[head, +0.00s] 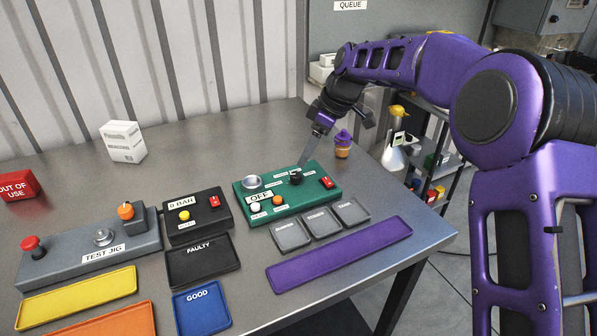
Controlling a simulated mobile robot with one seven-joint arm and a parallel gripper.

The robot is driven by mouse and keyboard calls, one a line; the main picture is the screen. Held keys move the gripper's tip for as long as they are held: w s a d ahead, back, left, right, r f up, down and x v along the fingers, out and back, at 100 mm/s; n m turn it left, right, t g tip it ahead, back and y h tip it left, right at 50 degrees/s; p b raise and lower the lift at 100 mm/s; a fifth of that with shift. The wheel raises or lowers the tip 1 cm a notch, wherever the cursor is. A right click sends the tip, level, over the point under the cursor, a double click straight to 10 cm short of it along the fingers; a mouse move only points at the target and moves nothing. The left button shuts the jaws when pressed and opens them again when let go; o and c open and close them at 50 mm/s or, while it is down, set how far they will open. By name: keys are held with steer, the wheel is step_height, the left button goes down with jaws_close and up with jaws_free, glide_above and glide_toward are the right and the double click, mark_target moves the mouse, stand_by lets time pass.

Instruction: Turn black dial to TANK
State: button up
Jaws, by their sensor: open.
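The black dial (295,177) sits on the upper middle of the green control panel (316,197), with small white labels around it that are too small to read. The panel also carries a plate reading OFF, a round silver part, a red switch, and white and orange buttons. My gripper (304,163) reaches down from the upper right, its fingertips just above and behind the dial. The view is too small to tell whether a finger touches the dial. My gripper is open with nothing seen between its fingers.
A black box marked 0 BAR (198,224) and a grey TEST JIG box (75,262) stand left of the panel. Grey trays and a purple tray (340,254) lie in front. A small purple-and-orange item (342,148) stands right of my gripper. The back of the table is mostly clear.

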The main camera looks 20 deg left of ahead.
mark_target(296, 174)
steer(key=x, duration=0.7)
steer(key=shift+f, duration=0.15)
jaws_close()
